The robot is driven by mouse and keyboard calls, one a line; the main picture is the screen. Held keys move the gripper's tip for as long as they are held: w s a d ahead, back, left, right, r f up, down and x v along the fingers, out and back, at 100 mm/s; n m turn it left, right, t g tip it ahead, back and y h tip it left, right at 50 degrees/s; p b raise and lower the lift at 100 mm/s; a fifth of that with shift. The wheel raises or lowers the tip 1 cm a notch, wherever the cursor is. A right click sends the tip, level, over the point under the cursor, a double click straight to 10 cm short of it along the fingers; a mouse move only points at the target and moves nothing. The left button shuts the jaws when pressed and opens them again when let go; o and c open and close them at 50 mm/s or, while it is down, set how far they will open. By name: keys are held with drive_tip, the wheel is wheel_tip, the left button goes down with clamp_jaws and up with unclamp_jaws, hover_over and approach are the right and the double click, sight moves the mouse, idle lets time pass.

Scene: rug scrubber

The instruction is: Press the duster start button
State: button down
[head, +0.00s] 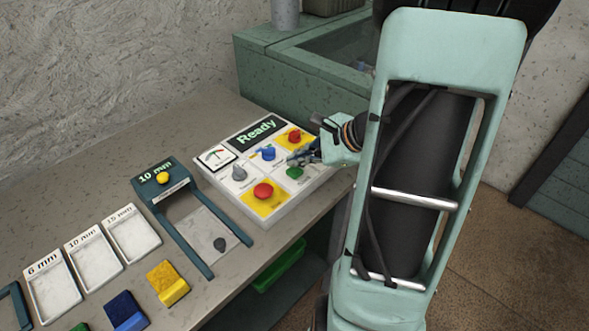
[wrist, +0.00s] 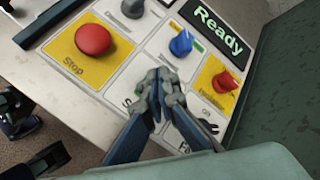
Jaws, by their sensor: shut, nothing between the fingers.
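The control panel (head: 240,202) lies on the bench with a lit "Ready" display (head: 257,133). A green button (head: 294,173) sits on its near right part in the head view. No label reading "duster" is legible. My gripper (wrist: 163,80) is shut and empty, pointing down at the panel close to the green button. In the head view my gripper (head: 305,157) is just behind that button; I cannot tell whether it touches.
The panel also holds a red Stop button (wrist: 93,39), a blue knob (wrist: 181,43), a red knob (wrist: 224,82) and a grey knob (head: 239,173). A "10 mm" frame (head: 184,229), white trays (head: 87,259) and coloured blocks stand left. A green machine (head: 270,72) stands behind.

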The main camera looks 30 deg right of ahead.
sight(296, 171)
idle(0.4)
drive_tip(key=shift+f+b, duration=0.45)
drive_tip(key=shift+b, duration=0.15)
drive_tip(key=shift+f+b, duration=0.5)
drive_tip(key=shift+b, duration=0.1)
idle(0.5)
idle(0.3)
drive_tip(key=shift+r+p, duration=0.7)
drive_tip(key=shift+r, duration=0.25)
drive_tip(key=shift+r, duration=0.1)
wheel_tip(296, 171, up, 5)
drive_tip(key=p, duration=0.4)
idle(0.5)
